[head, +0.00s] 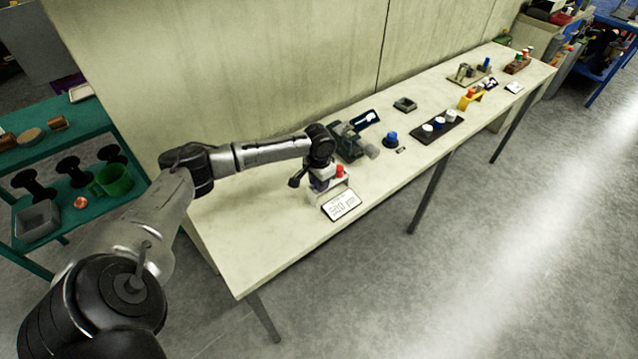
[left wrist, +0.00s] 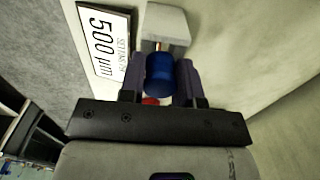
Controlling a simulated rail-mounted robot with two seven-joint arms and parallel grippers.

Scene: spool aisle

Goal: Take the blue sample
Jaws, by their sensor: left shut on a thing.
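My left gripper (head: 318,184) reaches down at the near edge of the pale bench, over a small whitish block (head: 333,194). In the left wrist view, the fingers of my left gripper (left wrist: 160,80) are shut on a rounded blue piece (left wrist: 160,68), which I take as the blue sample. A thin copper-coloured part shows between it and the whitish block (left wrist: 166,22). I cannot tell whether the blue piece is clear of its seat. A red-topped piece (head: 340,171) is right beside the gripper and shows partly below the blue piece in the wrist view (left wrist: 151,101).
A white "500 µm" sign (head: 341,205) lies in front of the block. Behind are a grey device (head: 347,143), a blue knob (head: 391,137) and a dark tray (head: 418,134) with capped pieces. A green cart (head: 70,148) stands left. The bench's front left (head: 247,240) is bare.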

